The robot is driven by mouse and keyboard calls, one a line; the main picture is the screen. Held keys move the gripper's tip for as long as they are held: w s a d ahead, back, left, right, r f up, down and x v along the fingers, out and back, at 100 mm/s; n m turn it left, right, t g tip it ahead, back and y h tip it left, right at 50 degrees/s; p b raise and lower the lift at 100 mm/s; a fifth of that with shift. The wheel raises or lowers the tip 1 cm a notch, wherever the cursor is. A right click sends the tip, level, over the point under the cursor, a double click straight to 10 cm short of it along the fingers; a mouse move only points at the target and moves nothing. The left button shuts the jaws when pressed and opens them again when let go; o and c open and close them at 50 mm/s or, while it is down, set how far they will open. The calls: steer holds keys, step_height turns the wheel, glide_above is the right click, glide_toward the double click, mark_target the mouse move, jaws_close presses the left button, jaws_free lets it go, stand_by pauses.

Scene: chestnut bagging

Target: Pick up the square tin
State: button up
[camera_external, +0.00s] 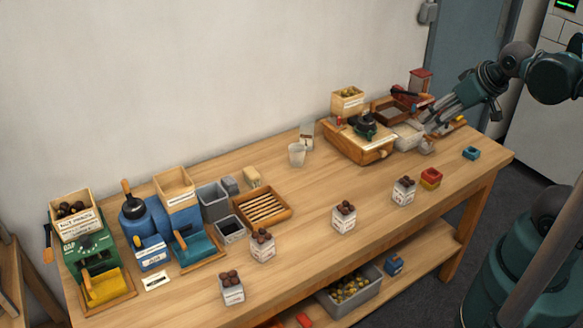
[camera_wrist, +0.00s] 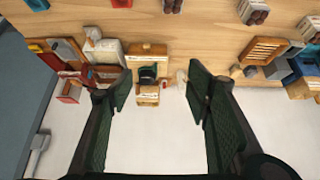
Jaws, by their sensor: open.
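Several small square pieces could be the square tin; I cannot tell which is meant. A small teal-blue square piece (camera_external: 471,153) with a dark opening sits alone near the table's right end. It appears at the top left edge of the wrist view (camera_wrist: 38,4). A red square piece (camera_external: 431,173) sits on a yellow one to its left; red shows at the wrist view's top edge (camera_wrist: 122,3). A dark-lined square container (camera_external: 231,230) stands at the left. My gripper (camera_external: 432,122) is open over the table's back right. Its spread fingers (camera_wrist: 158,92) hold nothing.
A wooden box with a dark green device (camera_external: 364,127) stands left of my gripper. White boxes of chestnuts (camera_external: 344,219) line the front. Machines and a slatted tray (camera_external: 264,208) fill the left. The wooden table (camera_external: 385,235) has free room around the teal piece.

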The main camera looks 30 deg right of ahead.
steer(key=shift+f, duration=0.1)
steer(key=n+g+b, duration=0.2)
steer(key=n+g, duration=0.5)
steer(key=n, duration=1)
glide_above(406, 184)
step_height(406, 184, down, 20)
steer(key=shift+f, duration=0.15)
steer(key=shift+s+a+f+n, duration=0.15)
steer(key=shift+f+n, duration=0.15)
steer(key=shift+f, duration=0.35)
steer(key=shift+f+b, duration=0.5)
steer(key=shift+f, duration=0.8)
steer(key=shift+f, duration=0.15)
steer(key=shift+f+b, duration=0.55)
steer(key=shift+f, duration=1.9)
